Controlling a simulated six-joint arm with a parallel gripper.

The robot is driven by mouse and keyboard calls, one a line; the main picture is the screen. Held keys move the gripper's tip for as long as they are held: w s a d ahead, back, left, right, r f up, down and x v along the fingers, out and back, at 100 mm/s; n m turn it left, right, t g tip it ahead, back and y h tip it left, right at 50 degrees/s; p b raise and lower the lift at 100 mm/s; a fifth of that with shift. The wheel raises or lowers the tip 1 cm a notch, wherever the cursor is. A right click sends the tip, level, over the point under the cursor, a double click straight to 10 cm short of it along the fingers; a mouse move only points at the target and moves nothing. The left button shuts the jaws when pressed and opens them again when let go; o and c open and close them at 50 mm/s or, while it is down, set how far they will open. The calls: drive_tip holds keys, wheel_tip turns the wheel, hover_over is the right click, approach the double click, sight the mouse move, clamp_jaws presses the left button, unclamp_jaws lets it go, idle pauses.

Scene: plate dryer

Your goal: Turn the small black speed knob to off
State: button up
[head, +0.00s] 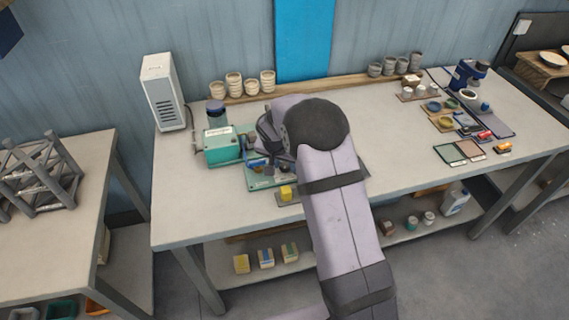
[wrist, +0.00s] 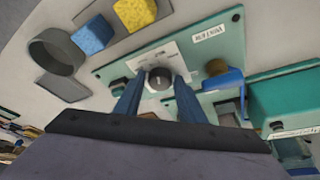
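The small dark speed knob (wrist: 159,78) with a light mark on it shows in the wrist view, on a white label plate (wrist: 163,60) of the teal device panel (wrist: 118,72). My gripper (wrist: 160,84) has its two blue-grey fingers apart, one on each side of the knob. A narrow gap seems to show beside the knob, and contact is not clear. In the head view my arm covers the knob and my fingertips. The device's teal base (head: 257,183) shows partly beside my arm.
A teal box (head: 222,146) stands left of my arm. A yellow block (head: 286,193) and a blue block (wrist: 93,36) lie near the panel's edge, beside a dark round ring (wrist: 56,52). A brass-coloured knob (wrist: 217,67) sits close to the right finger.

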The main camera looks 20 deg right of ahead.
drive_tip(key=c, duration=0.6)
drive_tip(key=shift+c, duration=0.2)
